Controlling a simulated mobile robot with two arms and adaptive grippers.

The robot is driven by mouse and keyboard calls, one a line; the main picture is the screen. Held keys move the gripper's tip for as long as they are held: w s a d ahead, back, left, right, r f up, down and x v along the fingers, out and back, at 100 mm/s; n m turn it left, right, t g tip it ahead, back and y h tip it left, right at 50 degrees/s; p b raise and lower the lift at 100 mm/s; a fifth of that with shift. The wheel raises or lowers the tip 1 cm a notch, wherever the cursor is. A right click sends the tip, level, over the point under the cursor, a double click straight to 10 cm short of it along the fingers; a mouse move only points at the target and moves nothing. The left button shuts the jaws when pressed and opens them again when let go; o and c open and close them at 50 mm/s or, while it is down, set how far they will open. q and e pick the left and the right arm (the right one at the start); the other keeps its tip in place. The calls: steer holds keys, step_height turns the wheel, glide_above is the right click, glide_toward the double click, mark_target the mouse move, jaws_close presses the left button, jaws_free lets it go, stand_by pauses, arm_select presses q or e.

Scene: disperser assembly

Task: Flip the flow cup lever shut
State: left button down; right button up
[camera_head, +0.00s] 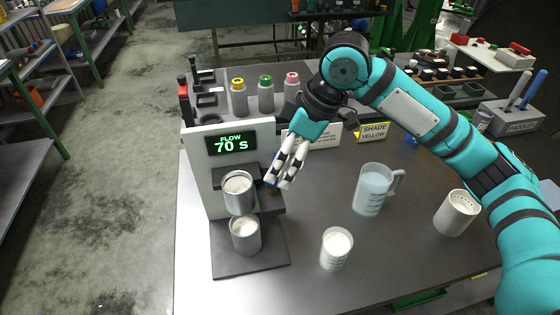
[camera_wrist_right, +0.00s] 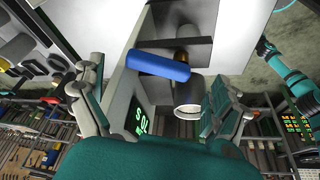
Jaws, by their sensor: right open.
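The flow stand (camera_head: 200,171) is on the table, its display reading "FLOW 70 S". The upper metal flow cup (camera_head: 239,194) sits in the stand and looks filled with white. A second cup (camera_head: 246,238) with white contents stands directly below on the base. The blue lever (camera_wrist_right: 158,65) shows in the right wrist view beside a brass-coloured part; in the head view it is mostly hidden behind my fingers. My right gripper (camera_head: 281,183) is open and points down beside the stand. In its wrist view the lever lies ahead, between the fingers. Contact cannot be told. My left gripper does not show.
A jug of pale liquid (camera_head: 372,190), a beaker of white (camera_head: 336,249) and a perforated white cup (camera_head: 457,213) stand right of the stand. Capped bottles (camera_head: 265,94) and a "SHADE YELLOW" sign (camera_head: 373,132) are behind. The front table is clear.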

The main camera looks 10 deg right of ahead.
steer(key=x, duration=0.3)
steer(key=c, duration=1.6)
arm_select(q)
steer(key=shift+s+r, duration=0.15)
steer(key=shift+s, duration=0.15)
